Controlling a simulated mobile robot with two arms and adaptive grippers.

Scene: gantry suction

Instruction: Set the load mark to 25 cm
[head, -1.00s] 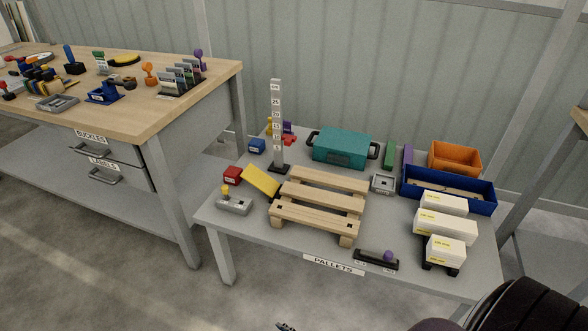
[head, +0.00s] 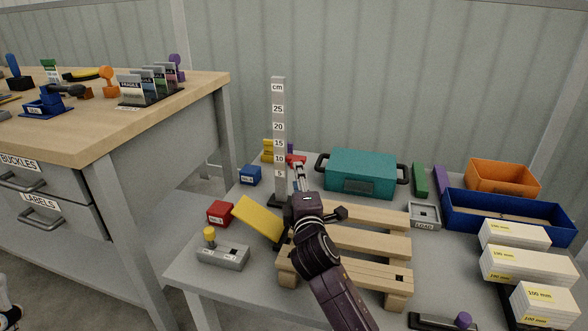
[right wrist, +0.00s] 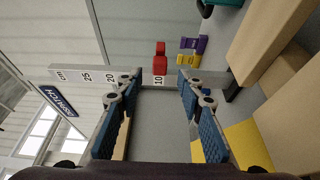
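A grey upright post (head: 279,120) carries a cm scale from 5 to 25. It lies sideways in the right wrist view (right wrist: 70,74). A red piece (right wrist: 160,58) sits beside the post at about the 10 mark; it shows partly in the head view (head: 298,160), just right of the post. My right gripper (head: 298,177) is in front of the post's lower part. In the right wrist view its open fingers (right wrist: 158,88) stand on either side of the 10 label, with nothing between them; one finger covers the 15 label.
A slatted wooden pallet (head: 360,240) lies under my right forearm. A yellow ramp-like plate (head: 258,219) and red block (head: 220,214) are left of it. A teal case (head: 360,174) stands behind. White boxes (head: 525,265) and a blue tray (head: 510,222) fill the right side.

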